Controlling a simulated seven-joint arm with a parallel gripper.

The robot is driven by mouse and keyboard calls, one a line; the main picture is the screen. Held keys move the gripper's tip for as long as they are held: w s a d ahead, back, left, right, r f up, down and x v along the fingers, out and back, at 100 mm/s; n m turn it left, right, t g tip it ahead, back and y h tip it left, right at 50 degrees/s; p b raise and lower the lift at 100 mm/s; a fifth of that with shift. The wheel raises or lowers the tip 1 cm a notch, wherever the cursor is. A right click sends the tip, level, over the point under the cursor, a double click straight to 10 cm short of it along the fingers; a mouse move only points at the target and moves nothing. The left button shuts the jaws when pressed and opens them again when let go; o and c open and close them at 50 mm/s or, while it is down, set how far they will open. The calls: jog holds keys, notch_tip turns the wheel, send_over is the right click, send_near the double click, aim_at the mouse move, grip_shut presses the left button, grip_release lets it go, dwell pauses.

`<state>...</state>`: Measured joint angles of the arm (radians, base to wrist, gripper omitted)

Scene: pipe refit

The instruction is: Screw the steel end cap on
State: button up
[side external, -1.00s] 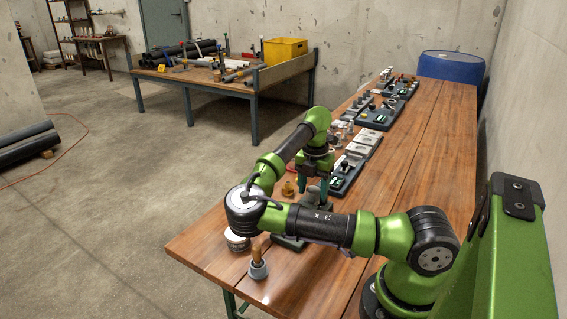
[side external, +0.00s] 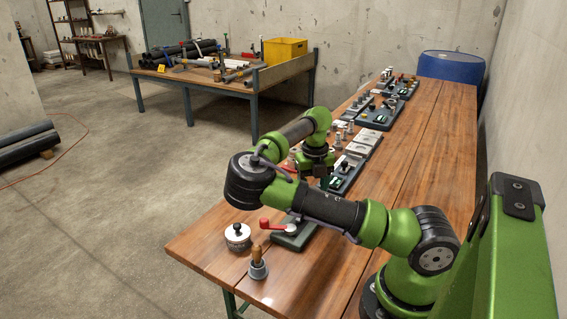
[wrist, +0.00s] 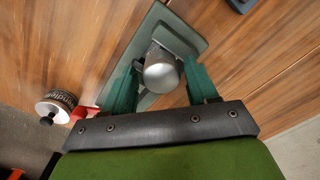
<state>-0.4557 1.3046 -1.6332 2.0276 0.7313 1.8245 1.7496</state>
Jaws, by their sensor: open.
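A silver steel cap (wrist: 162,74) with a smooth rounded end stands on a grey-green base plate (wrist: 186,38) in the wrist view. What lies beneath the cap is mostly hidden, so I cannot tell how it is seated. My gripper (wrist: 163,80) is open, with one teal finger on each side of the cap. I cannot tell whether either finger touches it. In the side view my gripper (side external: 324,182) is low over the bench, and my arm hides the cap there.
A red-handled valve (side external: 278,226) sits at the plate's near end. A pale round tin with a black knob (side external: 238,237) and a grey cup with a brush (side external: 258,266) stand near the bench edge. Several fixture boards (side external: 372,118) run behind. The bench's right side is clear.

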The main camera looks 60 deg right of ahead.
jog(key=n, duration=0.3)
jog(key=n, duration=0.3)
jog(key=shift+n, duration=1.5)
jog(key=n, duration=0.4)
jog(key=shift+n, duration=1)
